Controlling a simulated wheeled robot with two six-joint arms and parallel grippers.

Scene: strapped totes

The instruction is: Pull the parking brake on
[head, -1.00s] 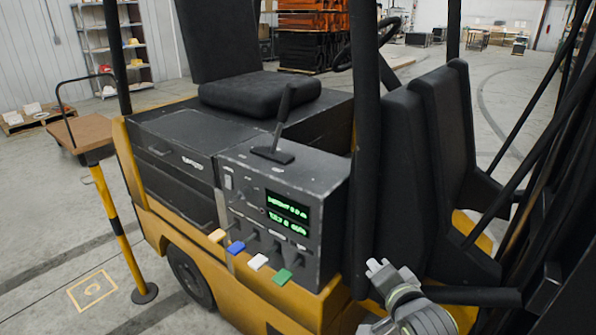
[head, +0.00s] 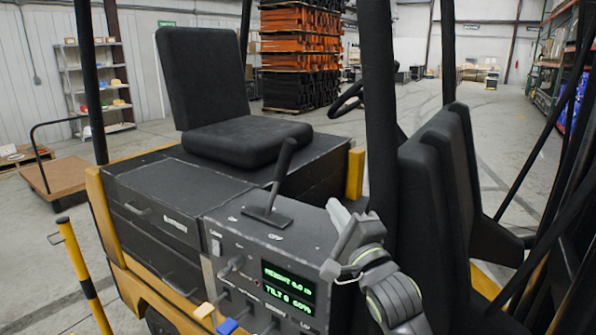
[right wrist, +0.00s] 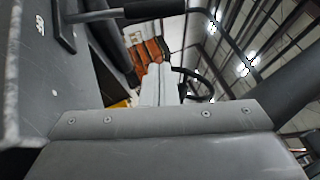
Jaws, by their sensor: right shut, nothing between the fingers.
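The parking brake lever (head: 281,172) is a dark handle that rises from a flat base plate (head: 267,216) on top of the grey console (head: 226,222). It leans to the right at its upper end. In the right wrist view a dark bar that looks like the lever (right wrist: 125,12) crosses the top left. My right gripper (head: 343,243) is shut and empty. It is at the console's right top edge, to the right of the lever and apart from it. My left gripper is not in view.
The console face has a green-lit display (head: 289,287) and small colored levers, one blue (head: 228,326). A black seat (head: 240,139) is behind the lever. A dark post (head: 380,110) and padded backs (head: 425,180) stand right of the console.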

